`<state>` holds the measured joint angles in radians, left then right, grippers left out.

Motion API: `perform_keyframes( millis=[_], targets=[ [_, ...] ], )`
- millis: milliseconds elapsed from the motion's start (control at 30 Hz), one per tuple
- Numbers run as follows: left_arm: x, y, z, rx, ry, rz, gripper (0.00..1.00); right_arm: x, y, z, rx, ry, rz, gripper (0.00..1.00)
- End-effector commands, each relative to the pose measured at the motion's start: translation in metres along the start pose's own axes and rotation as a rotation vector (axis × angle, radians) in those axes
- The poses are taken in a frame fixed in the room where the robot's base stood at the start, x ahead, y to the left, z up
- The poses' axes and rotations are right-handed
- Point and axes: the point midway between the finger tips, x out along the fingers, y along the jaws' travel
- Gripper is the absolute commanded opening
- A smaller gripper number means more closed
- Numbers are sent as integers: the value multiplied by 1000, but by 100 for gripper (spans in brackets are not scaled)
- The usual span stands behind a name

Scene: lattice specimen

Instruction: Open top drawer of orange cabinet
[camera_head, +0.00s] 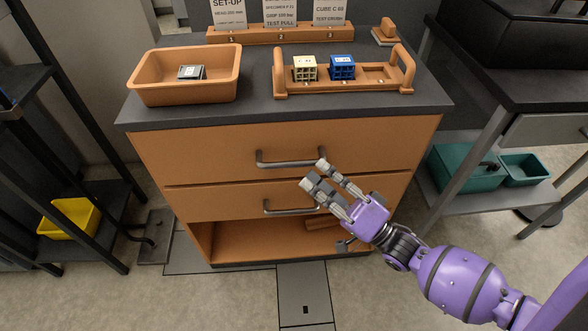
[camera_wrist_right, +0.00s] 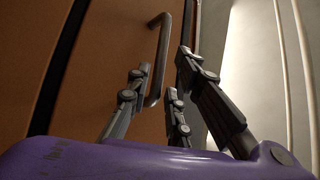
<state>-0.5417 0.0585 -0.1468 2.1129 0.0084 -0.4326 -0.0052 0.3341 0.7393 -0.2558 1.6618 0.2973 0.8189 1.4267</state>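The orange cabinet (camera_head: 160,150) has a dark top. Its top drawer (camera_head: 220,145) is shut flush and carries a grey bar handle (camera_head: 285,162). My right gripper (camera_head: 315,174) is in front of the drawers, its fingers pointing up and left near the right end of that handle. Its fingers are spread apart and hold nothing. In the right wrist view, a handle (camera_wrist_right: 161,60) appears in the gap between the open fingers (camera_wrist_right: 163,70); whether they touch it cannot be told. My left gripper is out of view.
A lower drawer (camera_head: 225,203) with its own handle (camera_head: 290,210) sits just below, above an open shelf (camera_head: 240,240). An orange bin (camera_head: 145,85) and a tray with a yellow and a blue cube (camera_head: 342,67) stand on top. Dark racks flank both sides.

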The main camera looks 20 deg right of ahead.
Motion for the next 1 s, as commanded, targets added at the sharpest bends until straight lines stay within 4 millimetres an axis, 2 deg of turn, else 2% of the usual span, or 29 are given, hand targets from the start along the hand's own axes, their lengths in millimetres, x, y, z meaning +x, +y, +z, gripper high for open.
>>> perform_keyframes(
  millis=[200, 400, 700, 733, 867, 1000],
  targets=[
    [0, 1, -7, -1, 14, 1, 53, 37, -1, 0, -2, 0, -1, 20],
    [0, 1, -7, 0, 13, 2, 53, 57, 0, 1, -2, 0, 1, 20],
    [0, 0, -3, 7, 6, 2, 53, 60, 0, 1, -2, -1, 3, 20],
    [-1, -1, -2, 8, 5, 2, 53, 60, 0, 1, -2, -1, 3, 18],
    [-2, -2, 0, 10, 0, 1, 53, 60, 0, 1, -2, -1, 3, 1],
    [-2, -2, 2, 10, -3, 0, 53, 60, 0, 1, -2, -1, 3, 0]
  ],
)
